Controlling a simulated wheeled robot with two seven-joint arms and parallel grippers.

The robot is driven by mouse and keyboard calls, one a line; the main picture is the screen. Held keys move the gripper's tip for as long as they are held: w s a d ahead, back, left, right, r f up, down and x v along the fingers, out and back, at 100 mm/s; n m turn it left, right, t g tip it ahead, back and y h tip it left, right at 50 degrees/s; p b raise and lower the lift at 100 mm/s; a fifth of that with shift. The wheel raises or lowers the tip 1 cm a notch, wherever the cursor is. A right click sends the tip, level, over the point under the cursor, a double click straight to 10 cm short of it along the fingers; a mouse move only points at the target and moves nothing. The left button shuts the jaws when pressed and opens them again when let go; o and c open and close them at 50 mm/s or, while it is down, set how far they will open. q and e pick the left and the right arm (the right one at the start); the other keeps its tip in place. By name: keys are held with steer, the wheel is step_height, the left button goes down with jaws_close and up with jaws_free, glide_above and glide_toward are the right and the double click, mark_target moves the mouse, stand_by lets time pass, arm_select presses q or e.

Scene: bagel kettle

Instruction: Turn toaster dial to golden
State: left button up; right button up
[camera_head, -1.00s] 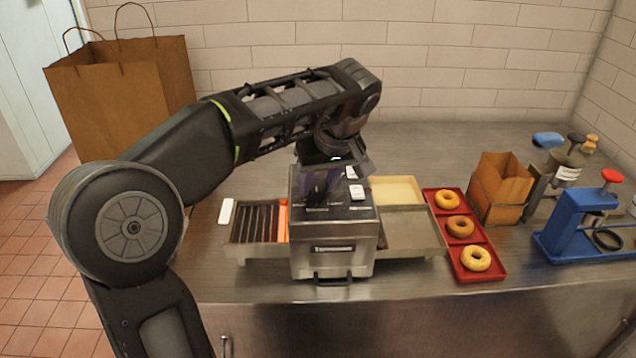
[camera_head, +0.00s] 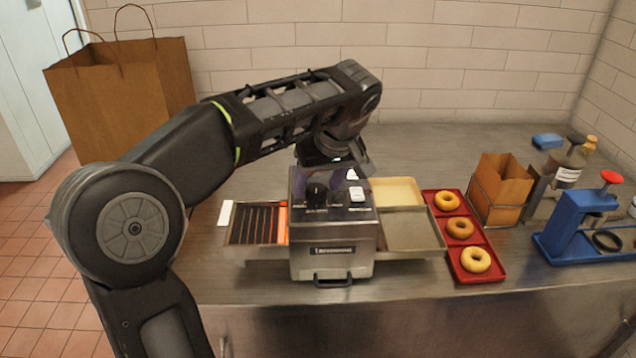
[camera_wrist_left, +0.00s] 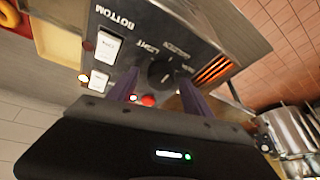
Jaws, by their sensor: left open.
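The silver toaster (camera_head: 334,262) stands on the steel counter. Its black dial (camera_head: 316,194) sits on the sloped top panel; it also shows in the left wrist view (camera_wrist_left: 161,73), with "LIGHT" printed on one side of it. I cannot read the dial's exact setting. My left gripper (camera_head: 330,182) is just above and behind the dial, open and empty. In the left wrist view its purple fingers (camera_wrist_left: 158,92) point toward the panel, on either side of the dial, and appear apart from it. My right gripper is not in view.
White switches (camera_head: 357,194) sit beside the dial. A slatted rack (camera_head: 258,222) is left of the toaster and a steel tray (camera_head: 412,230) right. Further right are a red tray (camera_head: 437,212) with doughnuts, a paper bag (camera_head: 503,180) and a blue press (camera_head: 570,225).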

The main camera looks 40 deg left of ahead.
arm_select(q)
steer(key=p+v, duration=0.5)
steer(key=v, duration=0.1)
steer(key=shift+r, duration=0.35)
steer(key=shift+s+d+r+p, duration=0.15)
steer(key=shift+d+r+p, duration=0.2)
steer(key=shift+r+p, duration=0.25)
steer(key=shift+f, duration=0.1)
